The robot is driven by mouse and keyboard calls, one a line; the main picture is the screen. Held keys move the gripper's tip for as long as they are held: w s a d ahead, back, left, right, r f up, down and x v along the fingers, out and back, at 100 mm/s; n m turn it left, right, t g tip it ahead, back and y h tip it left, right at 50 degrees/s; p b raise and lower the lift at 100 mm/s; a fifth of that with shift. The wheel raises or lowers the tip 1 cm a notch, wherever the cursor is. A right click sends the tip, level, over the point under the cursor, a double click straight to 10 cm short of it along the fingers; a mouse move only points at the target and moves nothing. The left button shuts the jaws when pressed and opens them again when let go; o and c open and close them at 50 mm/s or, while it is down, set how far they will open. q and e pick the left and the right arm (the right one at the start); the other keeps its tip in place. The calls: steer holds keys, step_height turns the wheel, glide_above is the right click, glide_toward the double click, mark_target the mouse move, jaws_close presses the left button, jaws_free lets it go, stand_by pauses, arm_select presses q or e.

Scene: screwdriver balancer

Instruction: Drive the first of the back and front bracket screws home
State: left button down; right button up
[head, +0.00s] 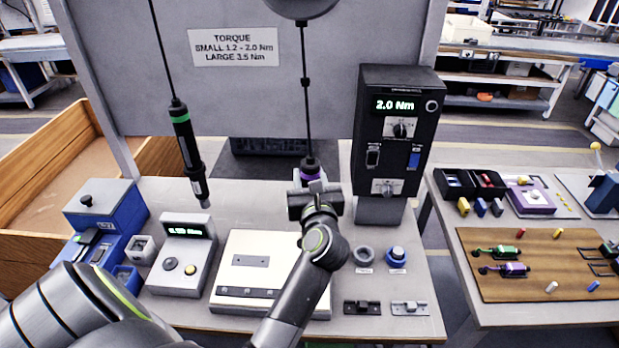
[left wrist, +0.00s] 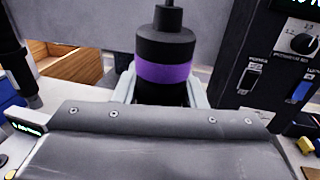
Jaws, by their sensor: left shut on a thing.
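My left gripper (head: 315,187) is shut on the purple-banded screwdriver (head: 310,168), which hangs upright from a balancer cable. In the left wrist view, the screwdriver's purple band (left wrist: 166,73) shows between the two pale fingers. Its lower end and bit are hidden behind the gripper. The cream fixture plate (head: 236,272) lies on the bench, left of and nearer than the gripper. A small grey bracket (head: 250,260) with holes lies on it; I cannot make out any screws there. My forearm covers the plate's right side. My right gripper is not in view.
A green-banded screwdriver (head: 186,145) hangs at left. A black controller (head: 393,130) reading 2.0 Nm stands right of the gripper. A small display unit (head: 185,250) stands left of the plate. Two small brackets (head: 362,307) (head: 410,308) and a blue knob (head: 397,256) sit at right.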

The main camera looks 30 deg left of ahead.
arm_select(q)
steer(key=shift+f, duration=0.15)
steer(key=shift+f+b, duration=0.65)
steer(key=shift+f, duration=0.1)
steer(key=shift+f+b, duration=0.9)
steer(key=shift+f, duration=0.2)
stand_by(0.9)
steer(key=shift+s+d+f+b, duration=0.1)
steer(key=shift+s+f+b, duration=0.05)
steer(key=shift+f+b, duration=0.5)
stand_by(1.0)
steer(key=shift+r+p, duration=0.7)
steer(key=shift+p, duration=0.25)
steer(key=shift+r+p, duration=2.15)
steer(key=shift+r, duration=0.25)
